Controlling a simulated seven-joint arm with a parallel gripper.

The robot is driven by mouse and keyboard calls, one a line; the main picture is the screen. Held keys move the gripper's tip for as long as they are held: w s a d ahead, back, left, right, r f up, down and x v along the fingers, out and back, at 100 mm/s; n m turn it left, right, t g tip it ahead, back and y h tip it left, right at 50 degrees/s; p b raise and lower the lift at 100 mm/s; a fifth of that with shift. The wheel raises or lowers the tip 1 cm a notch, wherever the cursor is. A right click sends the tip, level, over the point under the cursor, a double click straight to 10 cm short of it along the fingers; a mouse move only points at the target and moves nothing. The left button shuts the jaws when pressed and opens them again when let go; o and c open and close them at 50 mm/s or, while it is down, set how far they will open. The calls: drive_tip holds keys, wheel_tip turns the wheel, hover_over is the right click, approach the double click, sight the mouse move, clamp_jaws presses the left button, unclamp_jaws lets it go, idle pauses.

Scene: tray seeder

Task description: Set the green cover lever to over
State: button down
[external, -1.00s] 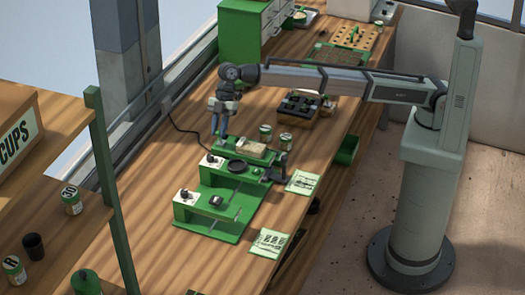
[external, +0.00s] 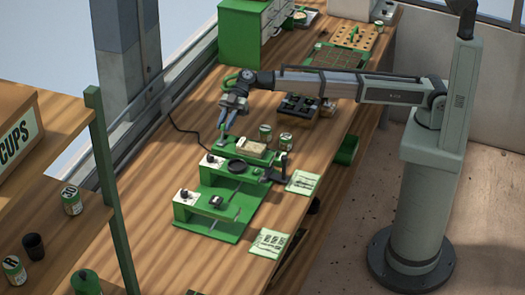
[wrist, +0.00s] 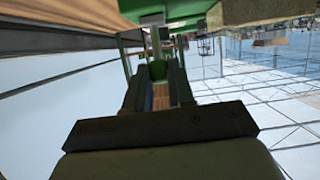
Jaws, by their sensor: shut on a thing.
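My gripper (external: 224,126) is at the far left corner of this unit, slanting down to the left. Its fingers are shut on a small green piece, which looks like the green cover lever (wrist: 157,71); it shows between the fingers in the wrist view. The fingers hide most of the lever in the external view, and I cannot read its setting marks.
A second green station (external: 232,232) stands in front. Small cans (external: 286,140) stand behind the seeder, with a dark tray (external: 298,106) farther back. Label cards (external: 270,242) lie at the right bench edge.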

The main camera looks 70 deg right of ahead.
drive_tip(key=shift+d+f+y, duration=0.1)
drive_tip(key=shift+d+y, duration=0.05)
drive_tip(key=shift+y, duration=0.15)
drive_tip(key=c, duration=1)
unclamp_jaws()
drive_tip(key=shift+o, duration=0.2)
drive_tip(key=v, duration=1.3)
drive_tip(key=shift+d, duration=0.35)
